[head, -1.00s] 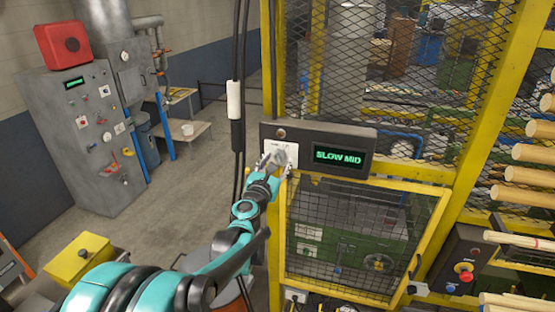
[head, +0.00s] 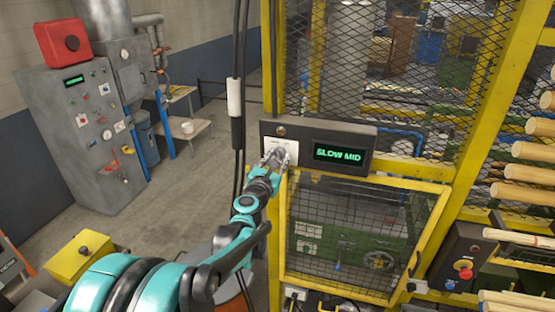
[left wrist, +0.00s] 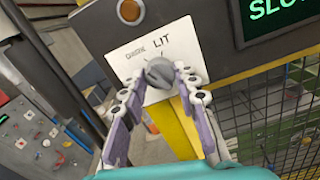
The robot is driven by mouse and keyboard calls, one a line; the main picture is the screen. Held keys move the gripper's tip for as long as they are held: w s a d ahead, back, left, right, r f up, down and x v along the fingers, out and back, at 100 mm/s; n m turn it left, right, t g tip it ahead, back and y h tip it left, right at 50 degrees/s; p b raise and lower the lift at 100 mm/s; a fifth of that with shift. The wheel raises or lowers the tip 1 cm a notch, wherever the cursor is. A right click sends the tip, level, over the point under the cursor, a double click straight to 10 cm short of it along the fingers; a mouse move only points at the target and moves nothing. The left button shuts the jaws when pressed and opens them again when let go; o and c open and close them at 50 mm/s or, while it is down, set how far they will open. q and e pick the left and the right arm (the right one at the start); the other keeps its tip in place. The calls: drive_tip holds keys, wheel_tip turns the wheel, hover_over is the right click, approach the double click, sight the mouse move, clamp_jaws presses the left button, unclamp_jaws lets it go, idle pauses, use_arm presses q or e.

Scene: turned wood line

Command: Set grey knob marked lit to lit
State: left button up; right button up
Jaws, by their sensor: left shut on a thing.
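The grey knob (left wrist: 160,72) sits on a white plate (left wrist: 128,56) on the dark control panel. In the left wrist view the plate carries the word LIT at the upper right and a smaller word to its left that is hard to read. My left gripper (left wrist: 160,80) is shut on the knob, one finger on each side. Which mark the knob points at I cannot tell. In the head view my left gripper (head: 277,157) covers most of the knob at the white plate (head: 293,148). My right gripper is not in view.
A green display (head: 338,154) reading SLOW MID is right of the plate. A round button (left wrist: 129,10) is above it. Yellow framing and a mesh door (head: 355,240) lie below. Black cables (head: 238,150) hang to the left. A grey cabinet (head: 85,140) stands farther back.

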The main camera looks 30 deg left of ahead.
use_arm(q)
drive_tip(key=m+b, duration=0.2)
drive_tip(key=m, duration=0.3)
drive_tip(key=shift+m, duration=0.3)
drive_tip(key=m+b, duration=0.1)
drive_tip(key=m, duration=0.4)
drive_tip(key=shift+m+b, duration=0.3)
idle(0.3)
drive_tip(key=o, duration=1.2)
drive_tip(key=shift+c, duration=0.2)
drive_tip(key=v, duration=1.2)
